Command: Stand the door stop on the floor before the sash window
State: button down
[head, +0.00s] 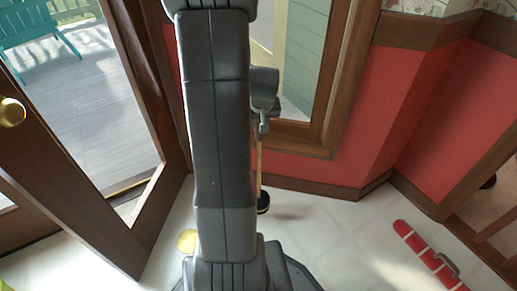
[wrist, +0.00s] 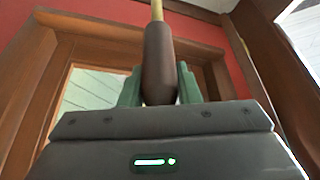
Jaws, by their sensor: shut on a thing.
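The door stop is a thin yellow rod (head: 259,160) with a dark, rounded foot (head: 263,203) at its lower end. Its brown grip (wrist: 158,65) shows in the wrist view between the green fingers. My gripper (head: 263,124) is shut on that grip, and the rod hangs nearly upright below it. The foot is over the pale floor, close to the wall below the window; I cannot tell whether it touches the floor. The sash window (head: 329,75) has a brown wooden frame above a red wall panel. My arm hides part of the window and floor.
A glazed brown door (head: 110,215) with a brass knob (head: 11,112) stands at the left. A yellow disc (head: 187,240) lies by my arm's base. A red roll with white straps (head: 430,255) lies at the right. Pale floor between roll and window wall is clear.

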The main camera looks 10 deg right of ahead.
aim_at(259, 142)
jog(key=shift+w+f+b, duration=0.1)
jog(key=shift+f+b, duration=1.6)
jog(key=shift+f, duration=2.75)
jog(key=shift+f, duration=0.2)
jog(key=c, duration=1.1)
grip_release()
jog(key=shift+o, duration=0.2)
jog(key=p+v, duration=0.4)
jog(key=v, duration=0.8)
jog(key=shift+r, duration=0.2)
